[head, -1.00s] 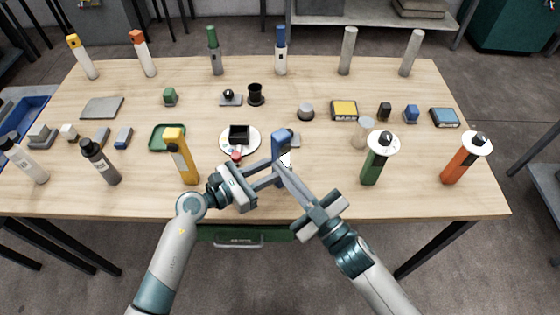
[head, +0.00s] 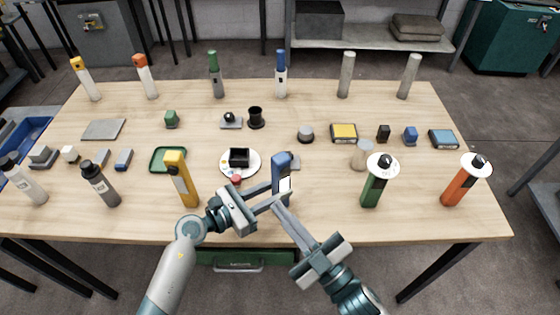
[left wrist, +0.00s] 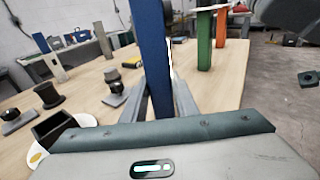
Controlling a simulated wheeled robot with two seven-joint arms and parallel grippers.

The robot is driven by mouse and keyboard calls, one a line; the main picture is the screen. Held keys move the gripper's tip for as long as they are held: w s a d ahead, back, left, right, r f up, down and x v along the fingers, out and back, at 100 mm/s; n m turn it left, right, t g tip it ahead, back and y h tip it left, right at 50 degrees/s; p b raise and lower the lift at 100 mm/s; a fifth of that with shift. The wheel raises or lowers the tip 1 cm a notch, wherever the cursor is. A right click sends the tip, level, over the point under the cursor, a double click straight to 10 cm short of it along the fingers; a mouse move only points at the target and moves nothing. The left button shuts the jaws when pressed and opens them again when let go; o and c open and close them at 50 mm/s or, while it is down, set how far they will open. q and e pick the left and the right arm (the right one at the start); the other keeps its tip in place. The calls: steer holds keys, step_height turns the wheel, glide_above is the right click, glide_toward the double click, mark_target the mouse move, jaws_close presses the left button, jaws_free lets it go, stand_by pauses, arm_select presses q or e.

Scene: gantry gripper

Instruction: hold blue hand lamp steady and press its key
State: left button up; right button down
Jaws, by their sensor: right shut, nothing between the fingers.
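The blue hand lamp (head: 281,165) stands upright near the front middle of the table, with a small pale panel on its side facing me. In the left wrist view its blue body (left wrist: 154,60) rises between the two fingers. My left gripper (head: 275,200) is shut on the lamp's lower body, coming from the front left. My right gripper (head: 277,206) is shut and empty, its tips low in front of the lamp, just below the pale panel. I cannot make out the key, and I cannot tell whether the right tips touch the lamp.
A yellow hand lamp (head: 181,180) stands to the left, a green one (head: 375,185) and an orange one (head: 460,185) to the right. A white plate (head: 227,168) with a black box and a clear-looking jar (head: 361,156) stand close by. The front table strip right of my right gripper is clear.

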arm_select(q)
steer(key=o, duration=0.5)
steer(key=v, duration=1.2)
